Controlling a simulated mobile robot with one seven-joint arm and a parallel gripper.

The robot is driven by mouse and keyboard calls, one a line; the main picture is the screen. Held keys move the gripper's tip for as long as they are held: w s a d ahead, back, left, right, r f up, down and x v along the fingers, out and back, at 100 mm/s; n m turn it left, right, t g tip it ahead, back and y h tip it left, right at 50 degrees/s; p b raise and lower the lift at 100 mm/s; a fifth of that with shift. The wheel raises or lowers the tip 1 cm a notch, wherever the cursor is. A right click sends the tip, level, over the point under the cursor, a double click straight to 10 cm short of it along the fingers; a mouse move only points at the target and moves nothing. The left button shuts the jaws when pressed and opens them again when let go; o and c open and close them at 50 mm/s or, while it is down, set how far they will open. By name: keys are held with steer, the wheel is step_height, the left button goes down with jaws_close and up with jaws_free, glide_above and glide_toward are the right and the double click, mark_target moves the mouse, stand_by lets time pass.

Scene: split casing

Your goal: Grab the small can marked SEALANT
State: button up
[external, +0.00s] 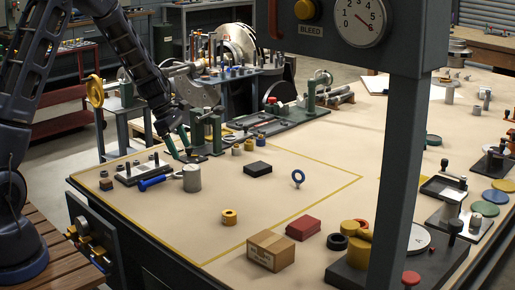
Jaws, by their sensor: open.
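A small grey cylinder (192,178) stands upright on the tan bench top, left of centre. It looks like a can, but no SEALANT marking is readable on it or on anything else at this size. My gripper (184,147) hangs from the dark arm above and slightly behind this cylinder. Its fingers are apart and appear empty. The fingertips are hard to separate from the dark green fixture behind them.
A blue-handled tool (154,182) and a dark plate with pegs (140,168) lie left of the cylinder. A black block (257,168), a brass ring (229,217) and a cardboard box (270,250) lie to the right. A grey gauge post (395,170) stands in front. Bench between is clear.

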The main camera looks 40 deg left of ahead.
mark_target(188, 166)
steer(key=shift+w+a+f+n, duration=0.1)
steer(key=shift+w+f+n, duration=0.1)
steer(key=shift+f, duration=0.3)
steer(key=shift+w+a+f+n, duration=0.1)
steer(key=shift+w+f, duration=0.05)
steer(key=shift+f, duration=0.35)
steer(key=x, duration=0.5)
steer(key=shift+s+d+x, duration=0.1)
steer(key=shift+d+x, duration=0.1)
steer(key=shift+x, duration=1.05)
steer(key=shift+s+d+x, duration=0.1)
steer(key=shift+d+x, duration=0.1)
steer(key=shift+x, duration=1.1)
steer(key=shift+r, duration=0.1)
steer(key=c, duration=1.2)
